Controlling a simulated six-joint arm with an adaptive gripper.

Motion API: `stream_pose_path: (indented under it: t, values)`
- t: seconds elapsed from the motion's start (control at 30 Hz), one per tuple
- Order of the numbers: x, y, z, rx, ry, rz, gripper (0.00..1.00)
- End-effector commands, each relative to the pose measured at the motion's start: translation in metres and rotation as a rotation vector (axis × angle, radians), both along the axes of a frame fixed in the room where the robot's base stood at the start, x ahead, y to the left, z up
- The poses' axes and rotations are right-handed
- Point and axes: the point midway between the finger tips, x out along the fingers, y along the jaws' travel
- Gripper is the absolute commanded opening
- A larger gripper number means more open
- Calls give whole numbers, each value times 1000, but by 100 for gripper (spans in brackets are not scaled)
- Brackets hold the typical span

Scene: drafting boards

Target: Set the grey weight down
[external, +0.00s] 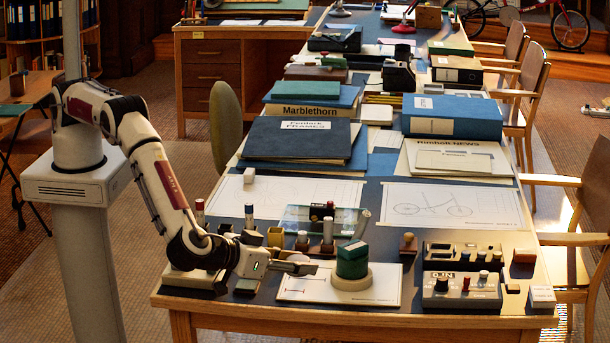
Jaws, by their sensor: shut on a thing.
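My gripper (303,268) is low over the front of the drafting table, pointing right. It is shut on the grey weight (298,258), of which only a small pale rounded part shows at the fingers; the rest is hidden. I cannot tell whether the weight touches the sheet. To the right, apart from the fingertips, a dark green block (352,260) sits on a cream round base (351,280) on the same sheet.
Behind my gripper stand several stamps and small upright items, including a grey-bodied one (327,235), and a glass plate (345,219). A wooden stamp (408,243) and two control boxes (462,289) are at the right. The table's front edge (350,311) is close.

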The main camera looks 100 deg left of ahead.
Motion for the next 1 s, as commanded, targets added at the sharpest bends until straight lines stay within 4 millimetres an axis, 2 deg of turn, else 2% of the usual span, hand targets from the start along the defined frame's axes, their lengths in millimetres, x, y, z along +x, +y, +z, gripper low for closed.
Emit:
stream_pose_path:
  t: [0.17,0.57,1.0]
  values:
    - [1,-1,-8,0,-3,0,0]
    - [1,0,-10,0,-2,-1,0]
    - [1,0,-43,0,-2,-1,0]
